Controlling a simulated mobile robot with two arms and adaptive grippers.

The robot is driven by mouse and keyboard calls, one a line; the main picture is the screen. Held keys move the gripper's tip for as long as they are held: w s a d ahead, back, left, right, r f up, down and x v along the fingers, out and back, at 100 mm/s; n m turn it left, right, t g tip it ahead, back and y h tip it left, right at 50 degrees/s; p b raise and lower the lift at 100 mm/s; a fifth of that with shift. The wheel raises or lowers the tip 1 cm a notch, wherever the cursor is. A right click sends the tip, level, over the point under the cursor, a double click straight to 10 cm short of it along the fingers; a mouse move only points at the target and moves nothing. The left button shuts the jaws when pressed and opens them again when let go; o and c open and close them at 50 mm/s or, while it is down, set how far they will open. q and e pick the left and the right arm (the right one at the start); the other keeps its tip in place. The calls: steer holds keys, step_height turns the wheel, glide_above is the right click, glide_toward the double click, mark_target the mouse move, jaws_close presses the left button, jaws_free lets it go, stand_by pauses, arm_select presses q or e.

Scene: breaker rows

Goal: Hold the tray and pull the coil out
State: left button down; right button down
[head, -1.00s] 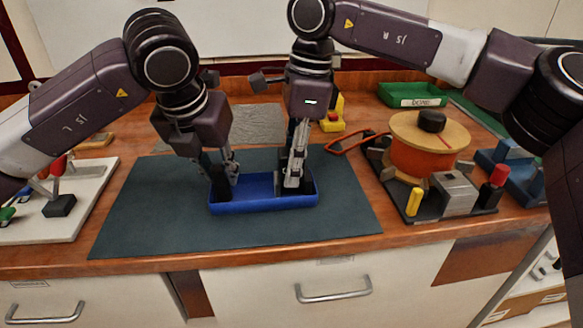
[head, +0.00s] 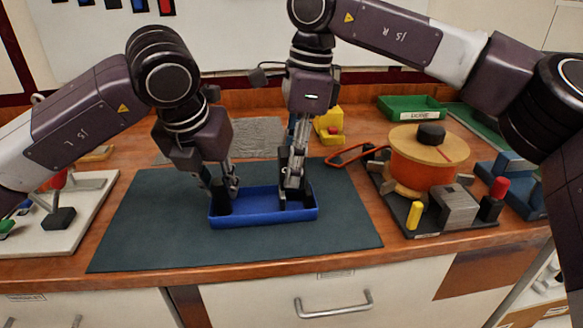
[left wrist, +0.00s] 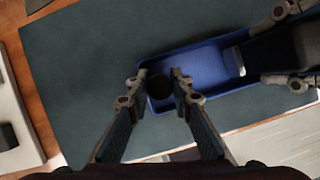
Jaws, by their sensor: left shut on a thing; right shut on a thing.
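A blue tray (head: 262,217) lies on the dark mat and also shows in the left wrist view (left wrist: 203,55). My left gripper (head: 228,190) is at the tray's left end. In the left wrist view its fingers (left wrist: 160,75) are closed around a dark round part (left wrist: 158,88) there. My right gripper (head: 293,190) points down at the tray's right part. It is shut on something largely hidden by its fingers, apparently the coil. In the left wrist view a dark block with a grey end (left wrist: 235,61) shows between its fingers; I cannot tell whether it touches the tray.
A board with an orange spool (head: 420,172), a yellow post and a grey block stands to the right. A green bin (head: 411,112) is behind it. A white board with coloured levers (head: 88,205) lies left. The front of the mat (head: 230,250) is clear.

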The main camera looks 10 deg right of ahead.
mark_target(291, 147)
steer(key=shift+r, duration=1.8)
steer(key=shift+r, duration=0.15)
arm_select(q)
steer(key=c, duration=1.6)
jaws_free()
steer(key=v, duration=1.1)
steer(key=shift+s+r, duration=0.3)
steer(key=shift+r, duration=0.05)
arm_select(e)
steer(key=shift+s, duration=0.1)
